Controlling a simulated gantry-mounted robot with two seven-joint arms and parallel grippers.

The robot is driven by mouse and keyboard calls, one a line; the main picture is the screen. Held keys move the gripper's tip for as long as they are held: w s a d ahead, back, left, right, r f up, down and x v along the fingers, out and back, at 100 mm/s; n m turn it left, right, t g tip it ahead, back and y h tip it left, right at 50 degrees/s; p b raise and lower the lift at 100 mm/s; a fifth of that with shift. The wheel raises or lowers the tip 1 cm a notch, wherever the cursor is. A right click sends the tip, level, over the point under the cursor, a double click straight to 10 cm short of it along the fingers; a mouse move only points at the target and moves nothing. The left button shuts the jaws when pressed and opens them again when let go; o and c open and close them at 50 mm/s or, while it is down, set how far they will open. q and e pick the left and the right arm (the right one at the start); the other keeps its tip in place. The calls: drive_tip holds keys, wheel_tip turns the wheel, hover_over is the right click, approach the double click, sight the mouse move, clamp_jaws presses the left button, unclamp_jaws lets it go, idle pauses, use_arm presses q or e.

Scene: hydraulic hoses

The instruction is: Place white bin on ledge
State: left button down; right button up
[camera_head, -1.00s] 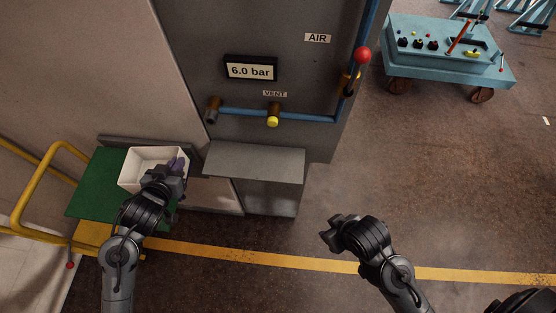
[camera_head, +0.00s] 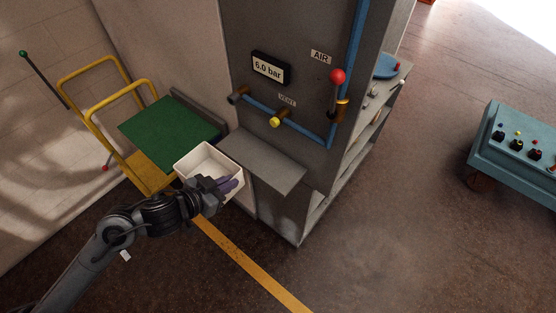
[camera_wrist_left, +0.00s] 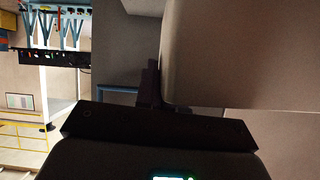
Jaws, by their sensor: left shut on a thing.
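The white bin (camera_head: 205,157) is held in the air by my left gripper (camera_head: 228,184), whose purple-grey fingers are shut on the bin's near right wall. The bin looks empty and slightly tilted. The grey ledge (camera_head: 262,163) juts from the front of the grey panel cabinet, just right of the bin, and is bare. In the left wrist view the bin's wall (camera_wrist_left: 240,50) fills the upper right, with a dark finger (camera_wrist_left: 150,82) against its edge. My right gripper is out of view.
A yellow-framed cart with a green top (camera_head: 170,128) stands behind the bin to the left. Above the ledge are a yellow vent knob (camera_head: 275,122), blue pipe and red-knobbed valve (camera_head: 338,76). A blue cart (camera_head: 515,140) stands far right. Open floor lies between.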

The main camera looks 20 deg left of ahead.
use_arm(q)
drive_tip(key=w+d, duration=0.3)
drive_tip(key=w, duration=0.6)
drive_tip(key=w+d, duration=0.3)
drive_tip(key=w, duration=0.6)
wheel_tip(320, 180, down, 6)
drive_tip(key=shift+f+b, duration=0.15)
drive_tip(key=shift+b, duration=0.7)
drive_tip(key=shift+w+d+f, duration=0.1)
drive_tip(key=shift+w+f, duration=0.05)
drive_tip(key=shift+f, duration=0.05)
drive_tip(key=shift+w, duration=0.15)
drive_tip(key=shift+f, duration=0.15)
drive_tip(key=c, duration=1.2)
unclamp_jaws()
drive_tip(key=shift+c, duration=0.2)
